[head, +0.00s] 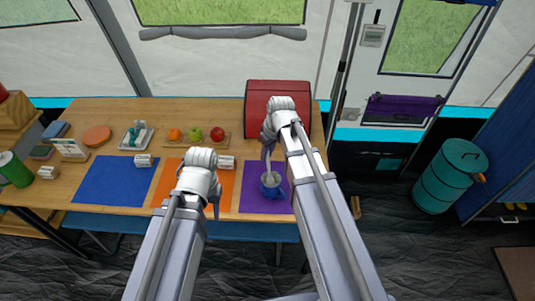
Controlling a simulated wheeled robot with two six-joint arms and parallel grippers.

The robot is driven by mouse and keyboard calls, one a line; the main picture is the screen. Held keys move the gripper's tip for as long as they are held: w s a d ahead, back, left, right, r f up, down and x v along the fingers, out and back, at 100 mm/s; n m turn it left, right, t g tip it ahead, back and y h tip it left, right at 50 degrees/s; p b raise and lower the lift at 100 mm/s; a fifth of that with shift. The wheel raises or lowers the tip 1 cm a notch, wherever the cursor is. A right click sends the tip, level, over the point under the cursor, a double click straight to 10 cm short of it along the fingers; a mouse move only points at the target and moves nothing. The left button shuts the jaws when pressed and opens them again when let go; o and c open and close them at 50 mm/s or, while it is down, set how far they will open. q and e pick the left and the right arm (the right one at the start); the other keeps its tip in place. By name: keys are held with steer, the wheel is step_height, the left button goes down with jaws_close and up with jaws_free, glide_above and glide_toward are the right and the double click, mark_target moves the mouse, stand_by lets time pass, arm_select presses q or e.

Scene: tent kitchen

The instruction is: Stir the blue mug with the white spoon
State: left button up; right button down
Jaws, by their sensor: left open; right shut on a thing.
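The blue mug (270,188) stands upright on the purple mat (250,201) at the right part of the table. My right gripper (267,153) is above the mug, pointing down, shut on the white spoon (269,168). Only a thin pale part of the spoon shows between the jaws and the mug; its lower end appears to be inside the mug, but I cannot see how deep. My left gripper (215,207) is open and empty, over the front of the orange mat (228,197), left of the mug.
A red box (277,97) stands behind the mug. A wooden tray (182,145) with several fruits is at the back middle. The blue mat (112,183) is mostly bare. A green can (15,170) stands at the far left. A teal barrel (450,177) is on the floor at right.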

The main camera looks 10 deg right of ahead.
steer(key=shift+w+a+r+p, duration=0.1)
steer(key=shift+w+r+p, duration=0.05)
steer(key=shift+r+p, duration=0.7)
steer(key=shift+w+r+p, duration=0.2)
steer(key=shift+r+p, duration=0.6)
steer(key=shift+r, duration=0.2)
steer(key=shift+w+a+r+p, duration=0.1)
steer(key=shift+w+r+p, duration=0.05)
steer(key=shift+r+p, duration=0.7)
steer(key=p+v, duration=0.5)
steer(key=shift+w+a+r, duration=0.1)
steer(key=shift+w+a, duration=0.2)
steer(key=shift+w, duration=0.1)
